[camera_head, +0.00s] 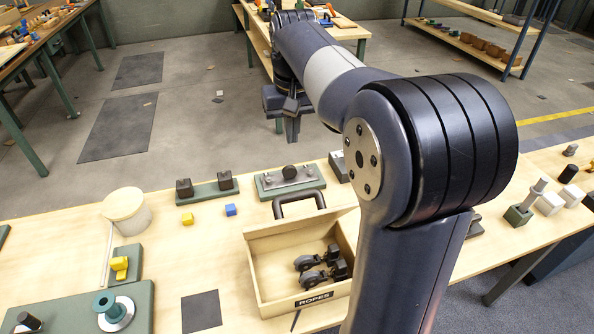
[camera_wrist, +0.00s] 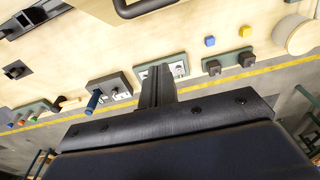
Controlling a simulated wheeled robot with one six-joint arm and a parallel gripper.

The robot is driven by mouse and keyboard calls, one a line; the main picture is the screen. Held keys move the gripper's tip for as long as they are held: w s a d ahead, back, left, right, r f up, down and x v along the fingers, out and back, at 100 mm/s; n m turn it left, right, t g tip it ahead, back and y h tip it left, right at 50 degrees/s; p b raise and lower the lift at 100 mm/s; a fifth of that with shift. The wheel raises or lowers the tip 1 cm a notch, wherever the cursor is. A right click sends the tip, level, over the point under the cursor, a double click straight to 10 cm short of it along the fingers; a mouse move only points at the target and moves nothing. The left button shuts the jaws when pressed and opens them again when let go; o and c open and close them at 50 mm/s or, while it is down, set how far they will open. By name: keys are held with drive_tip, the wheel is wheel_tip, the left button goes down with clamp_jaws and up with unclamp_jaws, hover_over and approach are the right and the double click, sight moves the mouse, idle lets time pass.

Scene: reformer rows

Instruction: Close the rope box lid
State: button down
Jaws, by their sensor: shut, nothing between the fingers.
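The rope box (camera_head: 256,274) is a pale wooden box with a ROPES label on its front edge. It stands open on the bench, with several black pulley-like parts inside. A tan panel that looks like its lid (camera_head: 290,228) stands raised at the back, with a black handle (camera_head: 298,196) above it. The handle also shows at the top of the wrist view (camera_wrist: 145,8). My arm hides the box's right side. My gripper (camera_head: 292,130) is beyond the bench's far edge, clear of the box. It is shut and empty, fingers together in the wrist view (camera_wrist: 156,88).
Green fixtures (camera_head: 290,182) with dark parts sit behind the box. A white tub (camera_head: 125,209), yellow block (camera_head: 187,218) and blue block (camera_head: 230,210) stand to its left. A dark mat (camera_head: 201,311) lies left of the box. Open floor lies beyond the bench.

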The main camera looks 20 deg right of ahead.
drive_tip(key=s+f, duration=0.3)
drive_tip(key=f, duration=0.8)
drive_tip(key=shift+s+f, duration=0.1)
